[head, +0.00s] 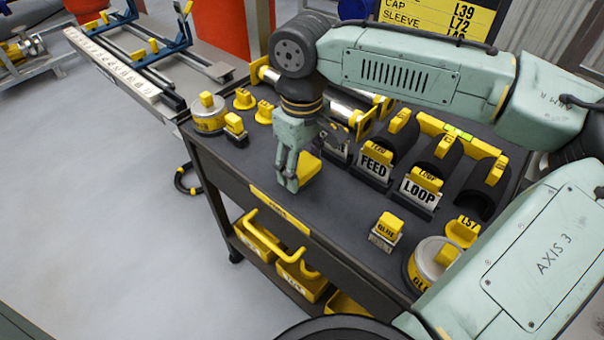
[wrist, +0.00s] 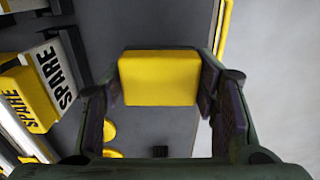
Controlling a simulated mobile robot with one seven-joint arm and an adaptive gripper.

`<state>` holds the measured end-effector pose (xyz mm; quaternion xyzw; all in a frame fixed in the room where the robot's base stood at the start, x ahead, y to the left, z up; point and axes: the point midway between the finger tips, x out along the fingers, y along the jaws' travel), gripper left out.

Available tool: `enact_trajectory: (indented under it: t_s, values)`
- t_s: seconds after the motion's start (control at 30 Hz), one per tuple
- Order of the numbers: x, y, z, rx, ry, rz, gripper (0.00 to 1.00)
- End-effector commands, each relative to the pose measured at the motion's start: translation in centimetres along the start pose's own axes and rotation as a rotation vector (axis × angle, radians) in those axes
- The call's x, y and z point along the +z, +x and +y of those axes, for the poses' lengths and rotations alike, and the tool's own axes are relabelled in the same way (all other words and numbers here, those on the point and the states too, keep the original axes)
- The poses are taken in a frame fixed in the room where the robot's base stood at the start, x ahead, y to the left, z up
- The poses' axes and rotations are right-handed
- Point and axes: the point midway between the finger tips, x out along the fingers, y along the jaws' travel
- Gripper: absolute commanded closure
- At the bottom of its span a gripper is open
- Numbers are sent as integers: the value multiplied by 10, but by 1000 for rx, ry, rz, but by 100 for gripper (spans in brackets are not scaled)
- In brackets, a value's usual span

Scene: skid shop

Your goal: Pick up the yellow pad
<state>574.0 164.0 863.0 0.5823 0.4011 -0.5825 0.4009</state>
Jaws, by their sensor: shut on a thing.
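The yellow pad (wrist: 158,80) is a plain block seen between my gripper's two fingers in the wrist view. In the head view the yellow pad (head: 308,168) shows beside the fingers, partly hidden by them. My gripper (head: 290,178) points down over the front part of the dark cart top. In the wrist view my gripper (wrist: 162,105) has a finger at each side of the pad and is shut on it. I cannot tell whether the pad is touching the cart top.
The dark cart top (head: 330,220) is clear in front of the gripper. A FEED holder (head: 374,165) and a LOOP holder (head: 420,190) stand to its right. A BLUE block (head: 386,231) and a round tin (head: 430,262) stand near the front right. A SPARE block (wrist: 30,98) stands close by.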

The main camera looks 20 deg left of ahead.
Motion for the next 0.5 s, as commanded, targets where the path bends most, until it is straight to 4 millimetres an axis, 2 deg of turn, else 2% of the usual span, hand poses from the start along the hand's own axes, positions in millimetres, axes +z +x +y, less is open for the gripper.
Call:
enact_trajectory:
  t_s: [0.17,0.5]
  values:
    - [2,-3,-35,0,-8,1,77]
    - [8,-12,-122,2,-8,0,77]
